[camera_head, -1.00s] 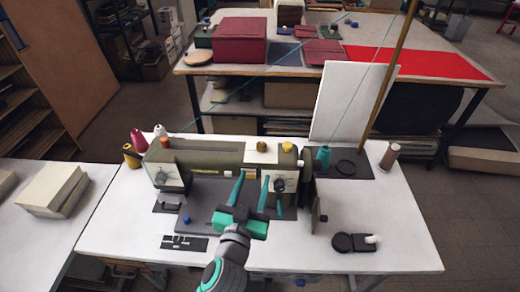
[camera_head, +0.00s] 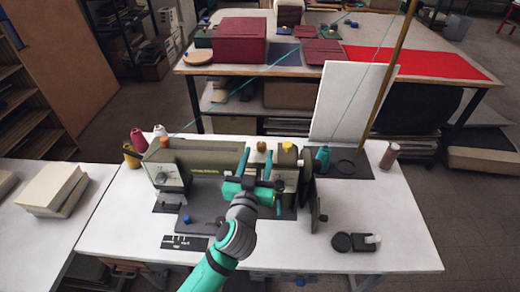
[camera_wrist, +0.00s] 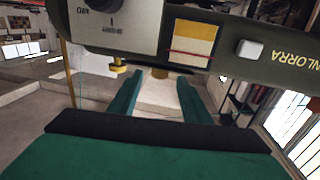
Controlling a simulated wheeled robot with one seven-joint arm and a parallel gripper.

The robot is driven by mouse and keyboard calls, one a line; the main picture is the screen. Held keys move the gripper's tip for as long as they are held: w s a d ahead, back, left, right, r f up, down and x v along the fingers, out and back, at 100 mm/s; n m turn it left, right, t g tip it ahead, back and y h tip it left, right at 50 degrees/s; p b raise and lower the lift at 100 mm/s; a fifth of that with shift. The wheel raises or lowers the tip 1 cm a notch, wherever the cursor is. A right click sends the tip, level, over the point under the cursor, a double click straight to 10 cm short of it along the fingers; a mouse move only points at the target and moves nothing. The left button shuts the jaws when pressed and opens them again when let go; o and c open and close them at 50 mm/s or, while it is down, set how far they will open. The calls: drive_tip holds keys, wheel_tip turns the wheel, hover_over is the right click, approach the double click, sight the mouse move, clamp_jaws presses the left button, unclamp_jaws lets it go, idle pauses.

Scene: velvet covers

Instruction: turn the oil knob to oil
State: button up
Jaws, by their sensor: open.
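The olive sewing machine (camera_head: 205,157) stands on the white table. It has a dial plate (camera_head: 167,175) on its left end, and a yellow knob (camera_head: 287,146) and a brass knob (camera_head: 262,147) at the upper right. I cannot tell which is the oil knob. My gripper (camera_head: 256,157) is open and empty in front of the machine's right half and hides part of it. In the wrist view, my two teal fingers (camera_wrist: 158,82) are apart below the machine body (camera_wrist: 225,40). A pale lettered dial plate (camera_wrist: 108,22) and a small brass knob (camera_wrist: 118,66) lie beyond the fingertips.
Thread spools (camera_head: 138,139) stand at the machine's left. A white board (camera_head: 350,100) and a wooden pole (camera_head: 392,70) rise behind its right end. A black object (camera_head: 354,242) lies at the front right. Books (camera_head: 50,190) are on the left table. The table's front right is mostly clear.

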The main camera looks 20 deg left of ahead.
sight(261, 149)
drive_tip(key=shift+w+a, duration=0.15)
drive_tip(key=shift+w, duration=0.7)
drive_tip(key=shift+w+a, duration=0.1)
drive_tip(key=shift+w, duration=0.7)
drive_tip(key=shift+c, duration=0.6)
drive_tip(key=c, duration=0.9)
